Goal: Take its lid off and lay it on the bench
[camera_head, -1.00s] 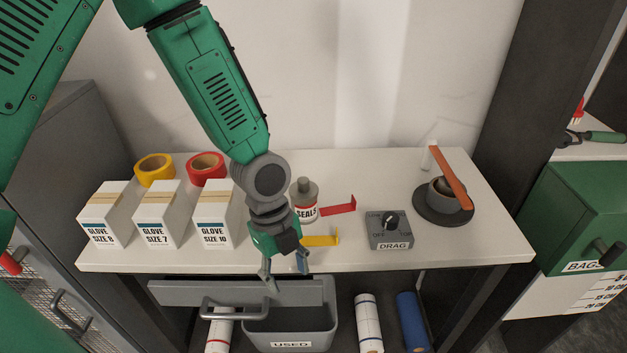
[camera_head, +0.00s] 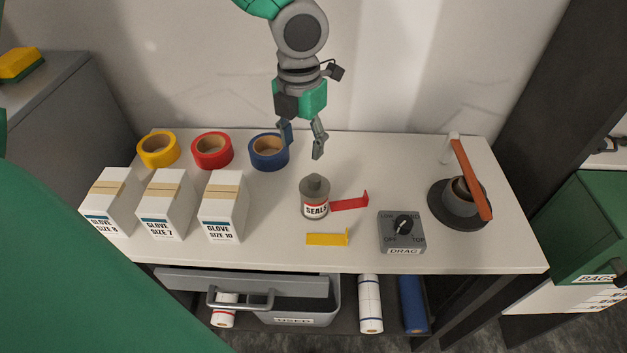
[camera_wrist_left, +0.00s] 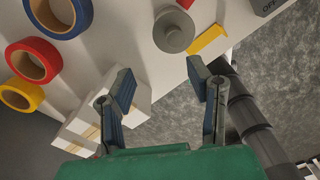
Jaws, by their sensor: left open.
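A small jar labelled SEALS (camera_head: 315,205) stands upright on the bench (camera_head: 280,250), with its grey knobbed lid (camera_head: 314,187) on top. In the left wrist view the lid (camera_wrist_left: 173,31) shows from above, beyond the fingertips. My left gripper (camera_head: 302,145) is open and empty, its fingers pointing down, above and behind the jar in the head view. In the left wrist view its two fingers (camera_wrist_left: 162,85) are spread wide with nothing between them. My right gripper is not in view.
A red bracket (camera_head: 348,203) and a yellow bracket (camera_head: 327,239) lie beside the jar. A DRAG dial box (camera_head: 402,232), white glove boxes (camera_head: 222,207) and blue tape (camera_head: 268,152) stand around it. The bench's front strip is bare.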

